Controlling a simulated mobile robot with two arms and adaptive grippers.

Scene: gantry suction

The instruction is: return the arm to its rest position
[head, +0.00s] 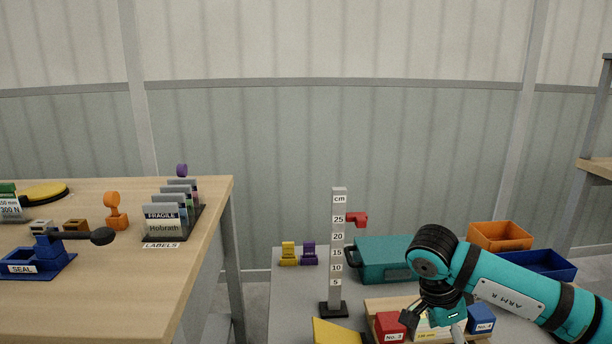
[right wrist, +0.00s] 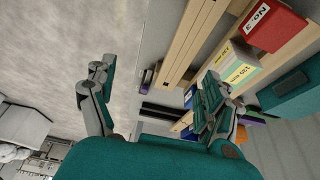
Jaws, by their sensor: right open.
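My right arm, teal with dark joints and "ARM R" lettering, comes in from the right in the head view. Its gripper (head: 434,325) hangs low at the wooden rack (head: 375,304), in front of a block with a mm label (head: 426,335), between a red box "No. 3" (head: 389,324) and a blue box "No. 4" (head: 482,317). In the right wrist view the gripper (right wrist: 150,92) is spread open with nothing between its fingers. The red box (right wrist: 275,25) and labelled block (right wrist: 232,68) lie beyond the right finger. Contact cannot be told. My left gripper is not in view.
A cm column (head: 338,260) with a red pointer stands left of the gripper. Behind are a teal case (head: 385,262), an orange bin (head: 500,236) and a blue bin (head: 540,262). A wooden bench (head: 120,290) with label and seal stands is at left.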

